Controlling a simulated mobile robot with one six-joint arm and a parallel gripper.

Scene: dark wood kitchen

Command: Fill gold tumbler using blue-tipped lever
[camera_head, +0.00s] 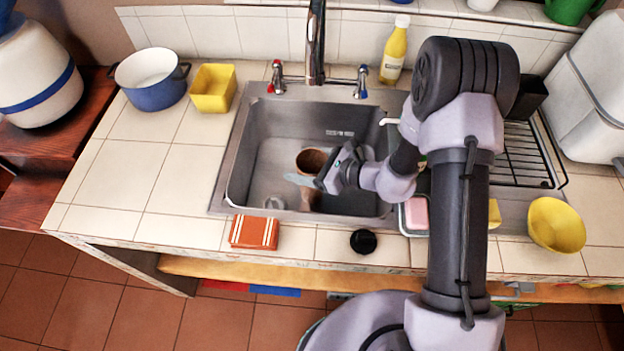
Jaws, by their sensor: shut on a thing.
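The gold tumbler (309,160), copper-brown here, is upright in the sink basin, its open mouth facing up. My gripper (320,181) reaches in from the right and is shut on the tumbler, hiding part of its side. The blue-tipped lever (362,80) is right of the tall chrome faucet (316,45), at the back rim of the sink. A red-tipped lever (277,76) is on the left. The tumbler is in front of the faucet in the picture. I see no clear water stream, and the inside of the tumbler is too dark to tell its level.
The steel sink (245,150) surrounds my gripper. A yellow bottle (394,50) stands behind, right of the blue lever. A striped red box (254,232) and a black round object (363,241) lie at the front edge.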

